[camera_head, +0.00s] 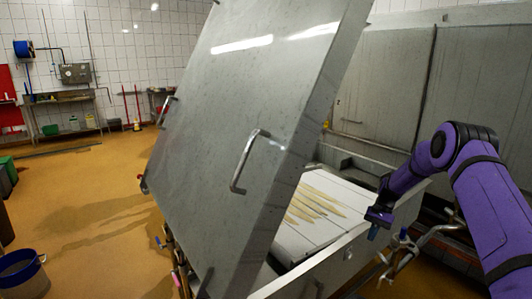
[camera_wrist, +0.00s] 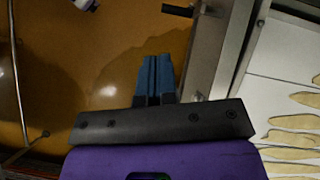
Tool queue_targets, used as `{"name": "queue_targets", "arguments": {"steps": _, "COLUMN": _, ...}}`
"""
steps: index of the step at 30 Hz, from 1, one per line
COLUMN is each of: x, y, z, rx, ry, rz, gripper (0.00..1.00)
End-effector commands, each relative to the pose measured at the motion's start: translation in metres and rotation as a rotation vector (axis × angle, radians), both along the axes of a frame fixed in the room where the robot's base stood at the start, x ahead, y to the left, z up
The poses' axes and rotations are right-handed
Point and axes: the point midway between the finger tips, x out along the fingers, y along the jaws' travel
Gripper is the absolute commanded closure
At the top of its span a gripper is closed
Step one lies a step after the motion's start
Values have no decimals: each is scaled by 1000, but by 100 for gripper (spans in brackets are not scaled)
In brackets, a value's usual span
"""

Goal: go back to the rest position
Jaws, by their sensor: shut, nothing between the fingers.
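My gripper (camera_head: 373,233) hangs at the end of my purple arm, at the right of the head view, by the near right rim of a metal vat (camera_head: 335,262). In the wrist view its two blue fingers (camera_wrist: 155,68) lie side by side, shut, with nothing between them. Beyond them in that view are the ochre floor and the metal edge of the vat (camera_wrist: 213,75). I cannot tell how far the fingers are from the rim.
A large grey metal lid (camera_head: 230,110) with handles stands steeply tilted beside the vat. Pale strips (camera_head: 315,203) lie on a white surface (camera_head: 300,232) inside it. Metal pipes (camera_head: 400,252) run close below my gripper. A dark bucket (camera_head: 20,272) stands on open floor (camera_head: 95,225) at left.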

Motion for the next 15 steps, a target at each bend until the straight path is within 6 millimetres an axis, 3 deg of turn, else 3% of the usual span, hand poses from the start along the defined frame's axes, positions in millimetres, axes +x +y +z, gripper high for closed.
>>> {"name": "queue_targets", "arguments": {"steps": 1, "x": 0, "y": 3, "z": 24, "rx": -13, "ry": -26, "rz": 16, "gripper": 100}}
{"name": "queue_targets", "arguments": {"steps": 3, "x": -3, "y": 6, "z": 52, "rx": -32, "ry": -60, "rz": 35, "gripper": 100}}
{"name": "queue_targets", "arguments": {"steps": 15, "x": -45, "y": 29, "z": 200, "rx": -132, "ry": -249, "rz": 142, "gripper": 100}}
